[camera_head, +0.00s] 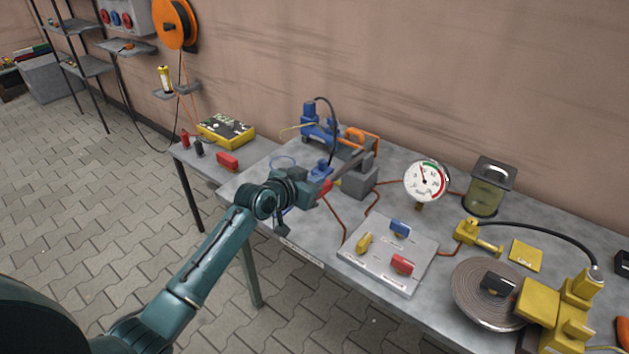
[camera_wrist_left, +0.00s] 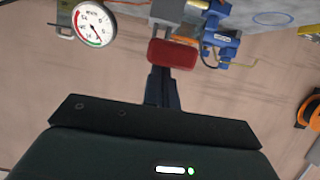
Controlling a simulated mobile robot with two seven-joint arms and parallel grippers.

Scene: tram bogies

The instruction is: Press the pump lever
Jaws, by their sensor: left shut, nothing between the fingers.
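The pump lever (camera_head: 345,170) is a grey bar with a red grip (camera_head: 326,187), beside a grey block (camera_head: 362,181) on the workbench. It slants up from the grip towards the back right. My left gripper (camera_head: 316,191) is shut and empty, with its fingers right at the red grip. In the left wrist view the red grip (camera_wrist_left: 172,54) sits just beyond the tips of my closed fingers (camera_wrist_left: 163,82). I cannot tell whether they touch it. The pressure gauge (camera_head: 425,181) also shows in the wrist view (camera_wrist_left: 93,24). My right gripper is out of view.
A blue device (camera_head: 318,128) with a black hose stands behind the lever. A grey valve panel (camera_head: 375,268) with yellow, blue and red handles lies to the right, before a fluid reservoir (camera_head: 490,187). A yellow clamp (camera_head: 560,312) and round disc (camera_head: 475,300) are at the far right.

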